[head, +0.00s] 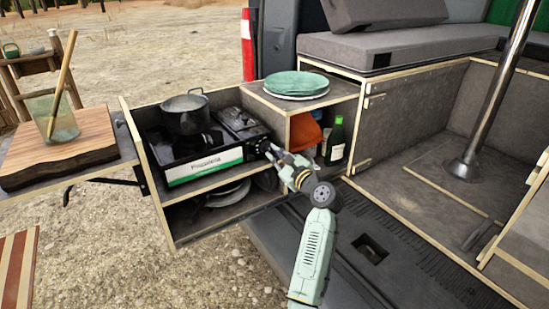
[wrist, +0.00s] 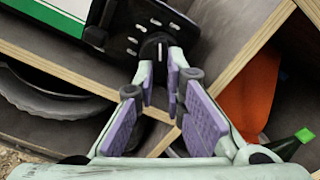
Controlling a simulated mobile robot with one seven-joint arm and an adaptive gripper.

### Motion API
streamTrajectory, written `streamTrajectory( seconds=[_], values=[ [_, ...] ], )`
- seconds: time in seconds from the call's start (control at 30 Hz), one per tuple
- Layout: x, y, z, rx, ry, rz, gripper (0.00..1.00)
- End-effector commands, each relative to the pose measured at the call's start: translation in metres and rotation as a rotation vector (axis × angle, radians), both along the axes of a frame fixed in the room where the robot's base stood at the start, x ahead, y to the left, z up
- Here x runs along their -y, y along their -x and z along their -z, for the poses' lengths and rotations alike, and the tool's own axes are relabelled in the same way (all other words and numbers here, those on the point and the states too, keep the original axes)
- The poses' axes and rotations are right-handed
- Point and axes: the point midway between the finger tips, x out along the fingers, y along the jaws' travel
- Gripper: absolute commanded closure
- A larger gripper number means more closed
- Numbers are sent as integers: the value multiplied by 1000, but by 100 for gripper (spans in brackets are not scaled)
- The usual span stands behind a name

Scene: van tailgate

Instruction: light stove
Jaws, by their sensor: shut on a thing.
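The black camping stove (head: 232,124) sits on the upper shelf of the pull-out kitchen box, with a grey pot (head: 185,114) on its left side. The stove's right end, with its control panel, also shows in the wrist view (wrist: 135,22). My gripper (head: 271,153) reaches in from the lower right to that end. In the wrist view, my gripper (wrist: 160,68) has its purple-padded fingers closed around the stove's small black knob (wrist: 157,47). The fingertips hide part of the knob. No flame can be made out; the pot covers the burner.
Green plates (head: 296,84) lie on the box top right of the stove. An orange item (head: 305,133) and a green bottle (head: 335,141) stand below them, close to my gripper. A cutting board (head: 60,145) with a glass is on the left. Pans (head: 226,193) fill the lower shelf.

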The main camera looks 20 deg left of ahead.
Motion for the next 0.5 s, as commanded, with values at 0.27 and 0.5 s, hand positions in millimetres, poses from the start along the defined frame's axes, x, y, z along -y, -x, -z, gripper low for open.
streamTrajectory(
  seconds=[0.27,0.5],
  values=[
    [2,-2,1,209,163,0,100],
    [3,-3,0,388,304,-1,100]
  ],
)
